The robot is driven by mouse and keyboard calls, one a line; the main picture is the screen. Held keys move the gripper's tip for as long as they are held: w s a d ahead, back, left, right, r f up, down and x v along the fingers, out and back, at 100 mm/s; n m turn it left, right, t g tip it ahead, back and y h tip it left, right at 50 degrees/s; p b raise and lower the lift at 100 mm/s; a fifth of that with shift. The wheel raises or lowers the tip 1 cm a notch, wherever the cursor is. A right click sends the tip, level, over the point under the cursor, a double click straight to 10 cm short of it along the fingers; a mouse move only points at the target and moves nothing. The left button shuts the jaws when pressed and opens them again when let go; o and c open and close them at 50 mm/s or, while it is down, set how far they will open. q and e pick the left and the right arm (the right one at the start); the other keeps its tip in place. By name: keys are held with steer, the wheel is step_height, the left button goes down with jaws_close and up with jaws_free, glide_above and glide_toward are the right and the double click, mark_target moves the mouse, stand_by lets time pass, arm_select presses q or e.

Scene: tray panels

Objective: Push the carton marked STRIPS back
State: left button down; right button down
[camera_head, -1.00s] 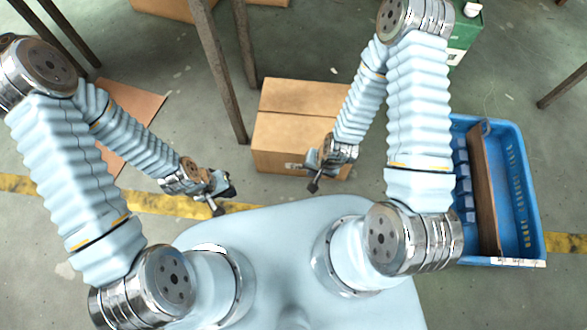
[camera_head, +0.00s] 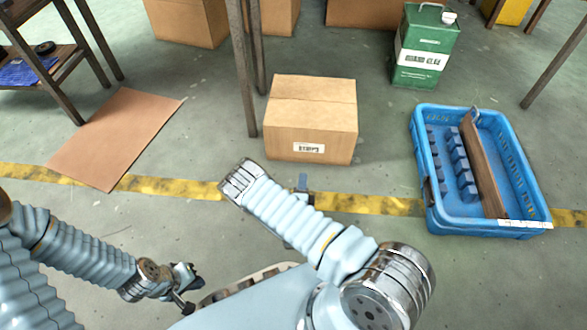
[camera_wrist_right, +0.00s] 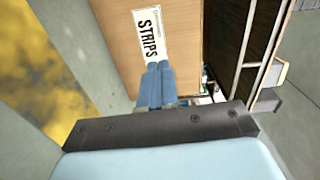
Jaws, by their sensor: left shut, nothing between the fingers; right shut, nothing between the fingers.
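The carton (camera_head: 311,118) stands closed on the floor ahead of me, with a white label on its near face. In the right wrist view the label on the carton (camera_wrist_right: 118,45) reads STRIPS. My right gripper (camera_head: 302,183) is low in front of that face, partly hidden by my own arm. Its shut, empty fingers (camera_wrist_right: 157,75) point at the carton near the end of the label; I cannot tell whether they touch. My left gripper (camera_head: 188,280) is shut and empty at the lower left, well away from the carton.
A table leg (camera_head: 243,80) stands just left of the carton. A green canister (camera_head: 425,50) is behind right, and a blue crate (camera_head: 432,215) at right. A flat brown sheet (camera_head: 115,140) lies at left. More cartons (camera_head: 190,20) stand further back. A yellow line (camera_head: 365,203) crosses the floor.

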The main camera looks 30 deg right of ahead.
steer(key=b, duration=0.3)
glide_toward(306, 143)
steer(key=x, duration=0.6)
steer(key=shift+a+f, duration=0.1)
steer(key=shift+f, duration=0.15)
steer(key=shift+w+d, duration=0.25)
steer(key=shift+w, duration=0.15)
